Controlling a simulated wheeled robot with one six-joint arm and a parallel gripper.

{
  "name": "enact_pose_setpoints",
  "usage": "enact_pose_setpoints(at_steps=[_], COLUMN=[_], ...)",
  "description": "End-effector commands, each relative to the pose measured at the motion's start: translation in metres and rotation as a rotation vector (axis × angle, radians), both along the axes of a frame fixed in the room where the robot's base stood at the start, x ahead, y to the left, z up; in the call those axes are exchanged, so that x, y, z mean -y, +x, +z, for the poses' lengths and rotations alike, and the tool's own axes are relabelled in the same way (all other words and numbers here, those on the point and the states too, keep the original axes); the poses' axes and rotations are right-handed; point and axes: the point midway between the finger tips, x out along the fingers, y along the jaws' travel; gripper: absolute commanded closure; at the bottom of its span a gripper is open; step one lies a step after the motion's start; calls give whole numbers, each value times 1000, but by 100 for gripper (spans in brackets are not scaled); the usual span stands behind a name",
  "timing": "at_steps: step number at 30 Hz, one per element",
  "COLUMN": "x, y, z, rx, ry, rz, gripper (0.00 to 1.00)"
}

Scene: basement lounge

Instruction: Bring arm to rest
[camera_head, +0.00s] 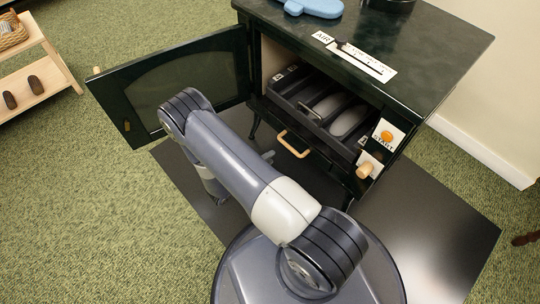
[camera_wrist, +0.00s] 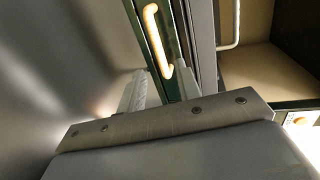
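My arm reaches from the base at the bottom of the head view up toward a dark green toy stove (camera_head: 440,50). It bends down at the elbow in front of the stove's open door (camera_head: 190,80). My gripper is mostly hidden behind the arm there. In the wrist view my gripper (camera_wrist: 161,85) shows two pale fingers set apart, with nothing seen held between them. A pale bar handle (camera_wrist: 157,40) on a dark green panel shows just beyond the fingers. I cannot tell whether they touch it.
The stove's compartment holds a dark tray (camera_head: 325,107) with slots. A wooden handle (camera_head: 294,144) is below it, and a wooden knob (camera_head: 365,170) is at the right. A blue object (camera_head: 318,8) lies on top. A wooden shelf (camera_head: 45,85) stands far left. Green carpet is open at left.

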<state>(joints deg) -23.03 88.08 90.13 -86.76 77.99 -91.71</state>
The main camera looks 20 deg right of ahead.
Motion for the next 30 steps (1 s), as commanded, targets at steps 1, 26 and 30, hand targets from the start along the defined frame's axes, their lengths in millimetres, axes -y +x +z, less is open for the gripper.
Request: enact_pose_setpoints(at_steps=[1, 26, 30], x=[-1, 62, 83], y=[0, 21, 28], z=[0, -17, -22], rx=[0, -1, -1], ry=[0, 3, 3], rz=[0, -7, -7], gripper=[68, 68, 68])
